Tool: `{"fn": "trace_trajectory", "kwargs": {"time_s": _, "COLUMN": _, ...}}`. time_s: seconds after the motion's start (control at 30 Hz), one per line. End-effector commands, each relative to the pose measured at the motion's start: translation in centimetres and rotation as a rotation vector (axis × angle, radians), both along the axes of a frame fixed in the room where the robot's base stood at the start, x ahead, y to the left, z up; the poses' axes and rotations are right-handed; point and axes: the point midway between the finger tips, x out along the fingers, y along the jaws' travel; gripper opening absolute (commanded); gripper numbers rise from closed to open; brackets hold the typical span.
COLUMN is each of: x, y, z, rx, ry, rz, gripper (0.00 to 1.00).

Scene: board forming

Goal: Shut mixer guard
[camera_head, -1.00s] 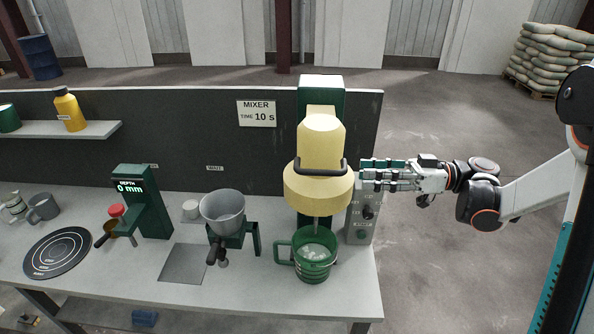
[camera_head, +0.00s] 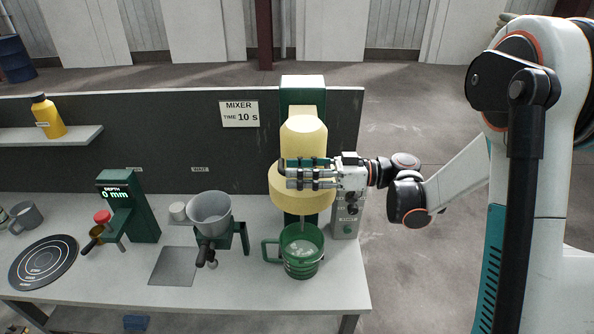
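The mixer has a green column (camera_head: 302,95) and a yellow head (camera_head: 303,137). A wider yellow ring (camera_head: 304,205), which looks like the guard, sits around the head's lower part, above the bowl. My gripper (camera_head: 288,174) reaches in from the right, its fingers lying across the front of the ring, where they mostly cover its dark handle. Contact with the handle cannot be made out, nor whether the fingers are closed on it. The green bowl (camera_head: 302,262) with a side handle stands upright under the head, with pale contents. A thin shaft comes down from the head towards it.
A grey control box (camera_head: 346,222) stands right of the mixer, just below my gripper. A grey funnel (camera_head: 210,212) on a green stand and a green depth gauge (camera_head: 135,205) stand to the left. A dark panel (camera_head: 200,150) runs behind the worktop (camera_head: 240,285).

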Motion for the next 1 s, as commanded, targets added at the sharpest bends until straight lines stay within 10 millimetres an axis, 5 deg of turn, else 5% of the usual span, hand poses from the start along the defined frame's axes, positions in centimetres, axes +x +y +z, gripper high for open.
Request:
{"fn": "trace_trajectory", "kwargs": {"time_s": 0.33, "x": 0.0, "y": 0.5, "z": 0.0, "rx": 0.0, "ry": 0.0, "rz": 0.0, "gripper": 0.33}}
{"fn": "trace_trajectory", "kwargs": {"time_s": 0.5, "x": 0.0, "y": 0.5, "z": 0.0, "rx": 0.0, "ry": 0.0, "rz": 0.0, "gripper": 0.0}}
{"fn": "trace_trajectory", "kwargs": {"time_s": 1.0, "x": 0.0, "y": 1.3, "z": -1.1, "rx": -0.001, "ry": 0.0, "rz": 0.002, "gripper": 0.0}}
